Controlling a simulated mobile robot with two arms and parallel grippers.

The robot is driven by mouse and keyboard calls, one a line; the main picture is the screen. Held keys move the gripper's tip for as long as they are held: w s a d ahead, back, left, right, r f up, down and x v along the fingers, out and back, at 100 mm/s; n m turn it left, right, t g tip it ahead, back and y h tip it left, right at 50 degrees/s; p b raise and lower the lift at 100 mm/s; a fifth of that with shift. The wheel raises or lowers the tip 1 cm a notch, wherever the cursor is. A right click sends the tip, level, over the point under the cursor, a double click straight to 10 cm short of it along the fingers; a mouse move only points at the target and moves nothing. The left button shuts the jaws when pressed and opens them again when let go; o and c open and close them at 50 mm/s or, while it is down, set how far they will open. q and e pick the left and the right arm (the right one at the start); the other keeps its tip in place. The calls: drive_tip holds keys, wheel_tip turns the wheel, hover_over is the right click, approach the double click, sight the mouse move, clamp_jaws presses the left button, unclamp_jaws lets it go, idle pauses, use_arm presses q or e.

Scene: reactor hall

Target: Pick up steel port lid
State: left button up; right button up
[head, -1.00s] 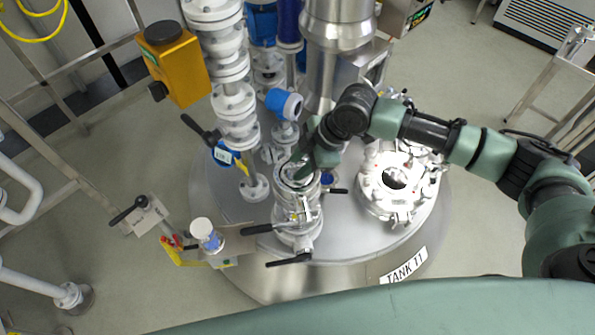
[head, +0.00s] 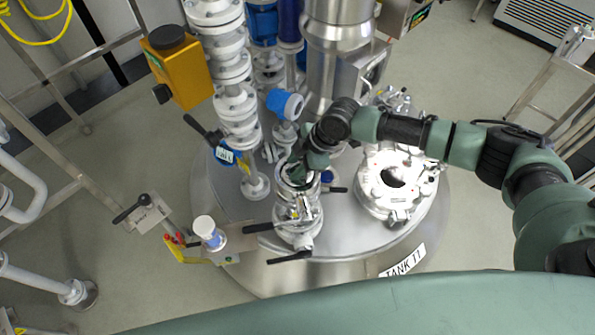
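The steel port (head: 297,207) stands on top of the tank, left of the round manway, with black lever handles low on it. A round steel rim, which looks like the port lid (head: 288,184), shows at its top. My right gripper (head: 299,172) reaches in from the right and points down at this rim. My own wrist hides most of the fingers and part of the lid. I cannot tell whether the fingers touch or hold the lid. My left gripper is not in view.
The round manway (head: 393,183) with its dark opening is to the right. White flanged pipes (head: 232,100) and a blue-capped instrument (head: 285,104) rise close behind the port. A small white-capped container (head: 206,231) stands on a side plate to the left.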

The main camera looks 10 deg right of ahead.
clamp_jaws()
drive_tip(key=shift+r, duration=0.1)
idle(1.2)
